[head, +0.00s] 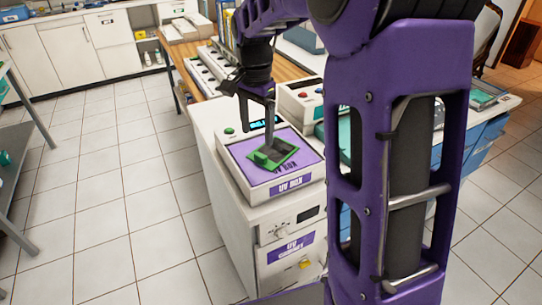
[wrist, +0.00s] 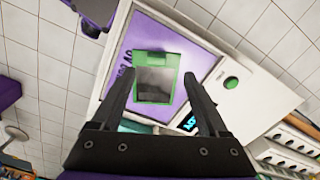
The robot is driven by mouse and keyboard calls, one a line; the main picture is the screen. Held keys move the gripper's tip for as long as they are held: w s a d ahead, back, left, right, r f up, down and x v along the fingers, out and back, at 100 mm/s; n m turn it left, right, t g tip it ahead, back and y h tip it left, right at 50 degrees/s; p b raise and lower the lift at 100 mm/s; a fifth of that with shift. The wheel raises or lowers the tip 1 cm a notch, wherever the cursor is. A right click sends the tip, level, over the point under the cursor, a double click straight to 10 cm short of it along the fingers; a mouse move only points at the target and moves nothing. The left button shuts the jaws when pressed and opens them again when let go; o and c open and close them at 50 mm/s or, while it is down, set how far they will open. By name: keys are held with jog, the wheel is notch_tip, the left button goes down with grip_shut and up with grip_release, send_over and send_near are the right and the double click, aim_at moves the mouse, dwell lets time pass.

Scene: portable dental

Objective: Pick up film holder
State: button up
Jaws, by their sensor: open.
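The film holder (head: 272,155) is a small green frame with a dark panel and a raised green tab at one end. It lies on the purple top of a white device (head: 243,182). In the wrist view the film holder (wrist: 157,79) shows between the two fingers, with the green tab at its far end. My gripper (head: 270,108) is open and empty, pointing down above the film holder. In the wrist view its dark fingers (wrist: 158,88) stand apart on either side of the holder. I cannot tell the exact height gap.
The white device stands on a white cabinet (head: 240,245). A green button (wrist: 231,83) and a small lit display (wrist: 190,122) are on the device. Another white box with a red button (head: 300,96) stands behind it. Tiled floor (head: 110,200) is clear at left.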

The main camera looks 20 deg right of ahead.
aim_at(261, 155)
jog(key=f, duration=0.4)
jog(key=f+b, duration=0.1)
jog(key=f, duration=0.1)
jog(key=shift+s+d+f, duration=0.2)
jog(key=shift+d+f, duration=0.05)
jog(key=shift+f, duration=0.1)
grip_shut()
